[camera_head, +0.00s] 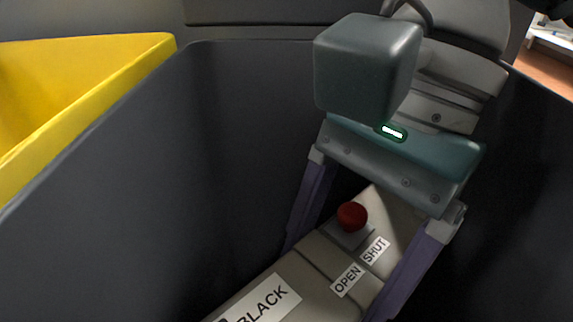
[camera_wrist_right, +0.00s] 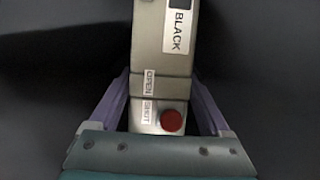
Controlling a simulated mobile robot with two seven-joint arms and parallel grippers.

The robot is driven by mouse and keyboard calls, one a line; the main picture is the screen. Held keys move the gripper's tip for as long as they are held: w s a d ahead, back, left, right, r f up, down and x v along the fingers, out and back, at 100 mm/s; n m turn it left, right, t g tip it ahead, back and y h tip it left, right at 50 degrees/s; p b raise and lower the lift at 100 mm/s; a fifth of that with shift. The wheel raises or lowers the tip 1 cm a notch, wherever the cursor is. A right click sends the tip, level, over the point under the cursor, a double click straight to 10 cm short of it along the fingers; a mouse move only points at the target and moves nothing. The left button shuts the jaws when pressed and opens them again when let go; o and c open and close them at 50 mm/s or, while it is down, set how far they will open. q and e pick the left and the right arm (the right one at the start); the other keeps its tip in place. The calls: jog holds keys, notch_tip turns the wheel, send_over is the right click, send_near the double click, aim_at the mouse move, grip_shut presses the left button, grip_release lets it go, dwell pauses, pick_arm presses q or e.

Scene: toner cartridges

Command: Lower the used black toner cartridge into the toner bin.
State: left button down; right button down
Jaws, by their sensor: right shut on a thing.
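The black toner cartridge (camera_head: 315,277) is a beige-grey box with a "BLACK" label, "OPEN" and "SHUT" labels and a red knob. It shows at the lower middle of the head view and at the top middle of the right wrist view (camera_wrist_right: 165,62). My right gripper (camera_head: 340,255) is shut on the cartridge, one purple finger on each side near the knob end. The cartridge is inside the dark grey toner bin (camera_head: 130,160), tilted in the head view. Its far end is cut off by the frame. The bin floor is too dark to make out. My left gripper is not in view.
A yellow container (camera_head: 95,90) stands to the left of the dark bin, beyond its rim. The dark bin walls rise around my right gripper on several sides. A wooden floor (camera_head: 545,68) shows at the top right.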

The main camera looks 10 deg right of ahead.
grip_release()
jog(key=p+v, duration=0.4)
jog(key=v, duration=0.3)
jog(key=shift+d+r, duration=0.1)
jog(key=shift+r, duration=0.2)
